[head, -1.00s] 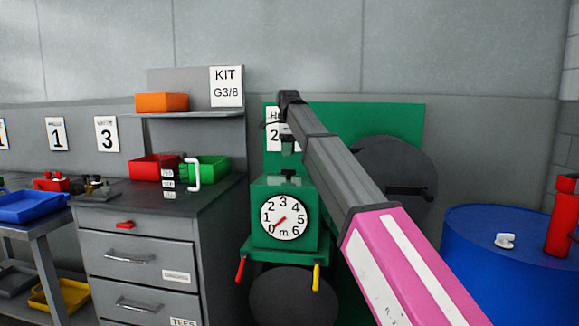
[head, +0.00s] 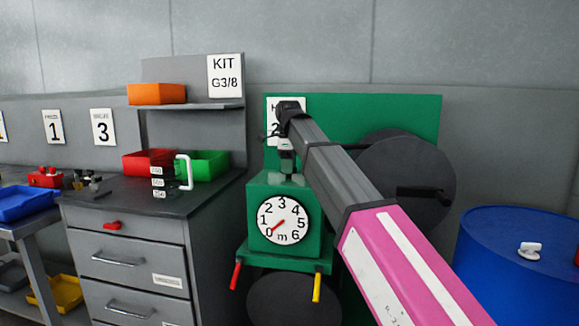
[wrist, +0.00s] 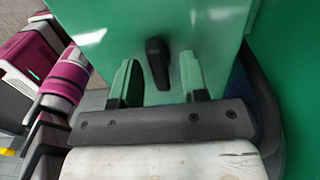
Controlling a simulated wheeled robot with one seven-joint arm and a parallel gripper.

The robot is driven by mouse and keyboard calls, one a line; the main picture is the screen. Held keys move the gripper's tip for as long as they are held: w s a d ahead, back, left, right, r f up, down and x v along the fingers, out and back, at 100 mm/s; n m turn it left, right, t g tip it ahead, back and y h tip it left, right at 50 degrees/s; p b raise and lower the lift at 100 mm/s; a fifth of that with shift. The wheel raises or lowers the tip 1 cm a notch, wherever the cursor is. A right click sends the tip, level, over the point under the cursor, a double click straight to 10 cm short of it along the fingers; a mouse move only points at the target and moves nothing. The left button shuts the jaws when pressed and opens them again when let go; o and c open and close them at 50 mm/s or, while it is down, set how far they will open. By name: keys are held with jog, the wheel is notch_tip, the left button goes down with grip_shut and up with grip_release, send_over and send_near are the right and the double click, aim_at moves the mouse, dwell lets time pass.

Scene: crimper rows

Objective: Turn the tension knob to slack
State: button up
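A green machine (head: 262,188) with a round white dial (head: 284,220), numbered 0 to 6 and marked m, stands at centre. Its red pointer aims low left, near 0. My gripper (head: 287,160) is over the machine's top, pointing down. In the wrist view, a dark bar-shaped knob (wrist: 157,62) stands on the green surface. My gripper (wrist: 158,82) is open, with one finger on each side of the knob and visible gaps between. No slack marking is readable. In the head view the knob is hidden by my gripper.
A red-handled lever (head: 235,275) and a yellow-handled one (head: 317,288) hang below the machine. A dark disc (head: 420,165) is behind my arm. A blue drum (head: 500,240) stands right. A grey drawer cabinet (head: 125,245) with bins stands left.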

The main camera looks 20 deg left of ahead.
grip_shut()
jog(key=shift+n, duration=0.4)
jog(key=n, duration=0.3)
jog(key=shift+n, duration=0.4)
jog(key=n, duration=0.3)
jog(key=shift+n, duration=0.3)
jog(key=n, duration=1.2)
